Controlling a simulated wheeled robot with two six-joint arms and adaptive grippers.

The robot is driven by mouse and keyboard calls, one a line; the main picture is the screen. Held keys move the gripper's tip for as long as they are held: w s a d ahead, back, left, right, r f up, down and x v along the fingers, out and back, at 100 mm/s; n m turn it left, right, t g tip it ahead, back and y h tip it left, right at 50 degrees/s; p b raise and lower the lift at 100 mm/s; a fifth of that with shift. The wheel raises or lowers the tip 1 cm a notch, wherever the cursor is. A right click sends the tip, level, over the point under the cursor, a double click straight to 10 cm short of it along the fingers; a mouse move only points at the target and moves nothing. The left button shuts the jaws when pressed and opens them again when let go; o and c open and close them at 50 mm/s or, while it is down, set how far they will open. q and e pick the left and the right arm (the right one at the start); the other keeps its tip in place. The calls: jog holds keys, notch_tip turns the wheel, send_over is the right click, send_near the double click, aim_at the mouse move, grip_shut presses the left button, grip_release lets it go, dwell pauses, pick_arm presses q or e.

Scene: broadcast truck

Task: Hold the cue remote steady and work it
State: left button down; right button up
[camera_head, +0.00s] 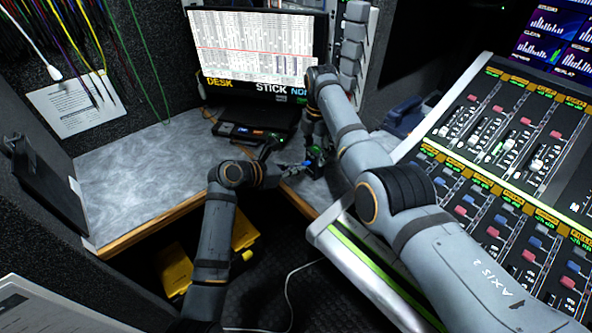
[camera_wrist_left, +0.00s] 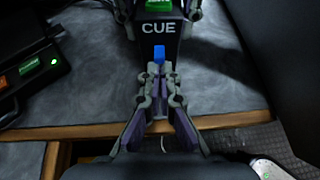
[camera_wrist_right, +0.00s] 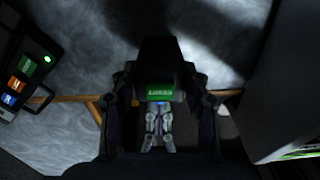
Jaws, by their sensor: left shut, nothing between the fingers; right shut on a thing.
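The cue remote is a black box with "CUE" on its face (camera_wrist_left: 160,29), a green button on top (camera_wrist_right: 160,94) and a blue button (camera_wrist_left: 159,54) low on the face. My right gripper (camera_wrist_right: 162,72) is shut on the remote, one finger on each side, and holds it upright over the desk's front edge. My left gripper (camera_wrist_left: 160,84) is shut and empty, its fingertips just in front of the blue button. I cannot tell whether they touch it. In the head view the left gripper (camera_head: 297,170) meets the small, partly hidden remote (camera_head: 316,158) from the left.
A black console (camera_wrist_right: 28,75) with green, orange and blue buttons sits beside the remote, below a monitor (camera_head: 255,45). A mixing desk (camera_head: 500,150) fills the right. The desk top (camera_head: 140,180) is clear at left. Yellow cases (camera_head: 175,268) stand below.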

pick_arm(q)
jog(key=shift+r, duration=0.7)
pick_arm(e)
jog(key=shift+f, duration=0.1)
pick_arm(q)
jog(key=shift+a+r, duration=0.1)
jog(key=shift+r, duration=0.05)
jog(key=r+v, duration=0.1)
jog(key=v, duration=0.8)
pick_arm(e)
jog(key=o, duration=1.3)
